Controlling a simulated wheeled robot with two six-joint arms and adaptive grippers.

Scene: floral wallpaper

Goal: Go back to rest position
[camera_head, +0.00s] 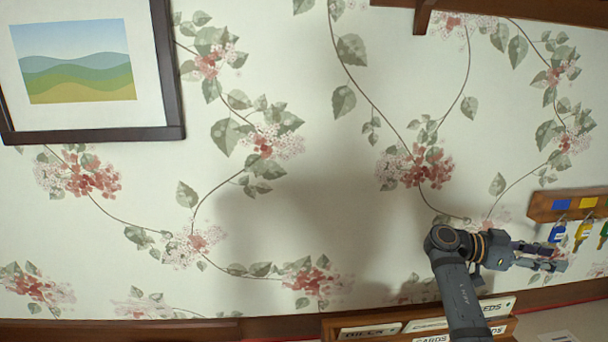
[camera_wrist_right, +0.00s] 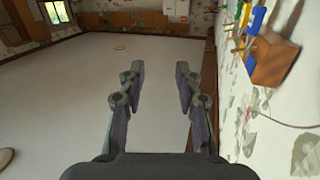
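My right gripper (camera_head: 558,257) is at the lower right of the head view, in front of the wallpapered wall. Its fingers point right, toward the area just below the key rack. In the right wrist view the two fingers of my right gripper (camera_wrist_right: 160,72) are spread apart with nothing between them. My left gripper is in neither view.
A wooden key rack (camera_head: 570,204) with several coloured keys is close to my right gripper; it also shows in the wrist view (camera_wrist_right: 274,64). A labelled wooden sorter (camera_head: 332,328) is below my right arm. A framed picture (camera_head: 92,136) hangs upper left.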

